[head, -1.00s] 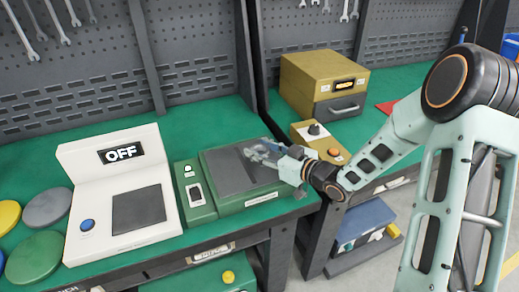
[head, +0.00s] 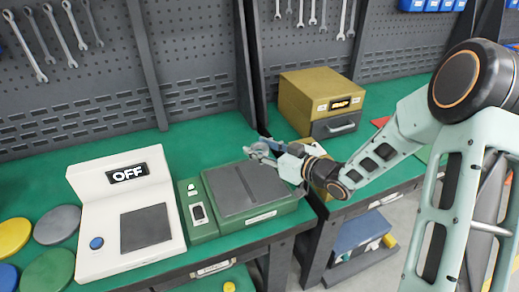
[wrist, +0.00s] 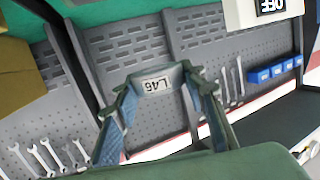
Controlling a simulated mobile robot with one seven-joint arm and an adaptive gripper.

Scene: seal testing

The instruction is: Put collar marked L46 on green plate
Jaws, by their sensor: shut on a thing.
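My gripper (head: 262,150) is shut on the collar, over the back right of the green test unit in the head view. In the wrist view, the collar (wrist: 178,73) is a grey-green piece between the fingertips of my gripper (wrist: 158,100). In the head view the collar (head: 258,147) is small and partly hidden by the fingers. The green plate (head: 47,272) is a flat round disc at the lower left of the bench, with nothing on it.
Yellow (head: 14,237), grey (head: 57,224) and blue (head: 8,275) discs lie around the green plate. A white device (head: 90,215) reading OFF and the green test unit (head: 285,209) stand between plate and gripper. A yellow-brown box (head: 310,97) stands behind right.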

